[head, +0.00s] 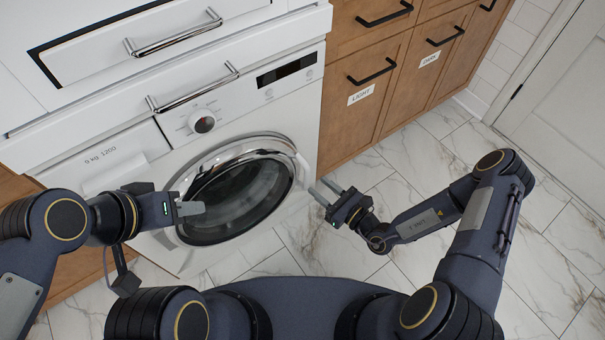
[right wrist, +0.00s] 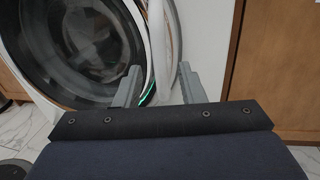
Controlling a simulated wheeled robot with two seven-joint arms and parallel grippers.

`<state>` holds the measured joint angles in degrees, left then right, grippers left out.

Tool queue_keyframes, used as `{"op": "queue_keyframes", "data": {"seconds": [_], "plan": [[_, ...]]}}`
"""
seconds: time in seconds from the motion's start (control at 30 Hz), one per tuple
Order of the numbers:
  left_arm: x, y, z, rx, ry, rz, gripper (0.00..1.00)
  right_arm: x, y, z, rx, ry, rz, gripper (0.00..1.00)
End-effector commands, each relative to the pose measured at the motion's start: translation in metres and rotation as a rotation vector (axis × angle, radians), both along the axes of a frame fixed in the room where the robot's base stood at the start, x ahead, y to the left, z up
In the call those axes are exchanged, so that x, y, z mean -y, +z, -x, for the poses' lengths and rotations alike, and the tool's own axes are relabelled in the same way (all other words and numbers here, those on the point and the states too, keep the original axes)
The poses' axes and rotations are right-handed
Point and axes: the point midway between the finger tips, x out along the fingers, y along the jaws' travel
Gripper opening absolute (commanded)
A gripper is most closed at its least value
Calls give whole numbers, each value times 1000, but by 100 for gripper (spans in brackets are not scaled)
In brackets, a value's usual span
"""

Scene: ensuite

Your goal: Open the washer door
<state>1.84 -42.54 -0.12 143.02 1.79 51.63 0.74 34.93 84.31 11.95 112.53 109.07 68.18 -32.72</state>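The white washer (head: 225,110) stands in the middle of the head view, its round dark-glass door (head: 240,190) framed by a chrome ring. The door looks shut. A pale handle (head: 301,164) sits at the ring's right edge. My right gripper (head: 322,190) is open just right of this handle. In the right wrist view its two fingers (right wrist: 159,88) stand apart, with the pale handle (right wrist: 158,40) between or just beyond them; contact is not clear. My left gripper (head: 190,208) is in front of the door's left edge, seen edge-on, so its opening cannot be judged.
Wooden cabinets (head: 350,120) with black handles stand right of the washer. White drawers with chrome handles (head: 190,90) are above it. The marble-tiled floor (head: 400,170) is clear to the right, up to a white door (head: 560,110).

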Motion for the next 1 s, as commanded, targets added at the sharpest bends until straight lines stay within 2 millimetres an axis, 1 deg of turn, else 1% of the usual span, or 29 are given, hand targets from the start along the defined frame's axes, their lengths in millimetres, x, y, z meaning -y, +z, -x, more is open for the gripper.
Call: {"op": "queue_keyframes", "data": {"seconds": [0.03,0.1,0.3,0.47,0.7,0.73,0.77,1.0], "plan": [[0,-4,0,0,0,0,36,-8,-1,-6,4,4,-2,36],[0,-7,0,0,0,0,36,-16,-1,-14,4,4,-2,36],[0,-13,0,0,0,0,36,-37,-1,-33,4,4,-1,36],[0,-15,0,0,0,0,36,-44,1,-40,2,3,-1,36],[0,-15,0,0,0,0,36,-45,1,-41,1,2,-2,36],[0,-15,0,0,0,0,36,-45,1,-41,1,2,-2,35],[0,-15,0,0,0,0,36,-45,1,-41,2,2,-1,31],[0,-15,0,0,0,0,36,-45,1,-41,2,2,-1,0]]}}
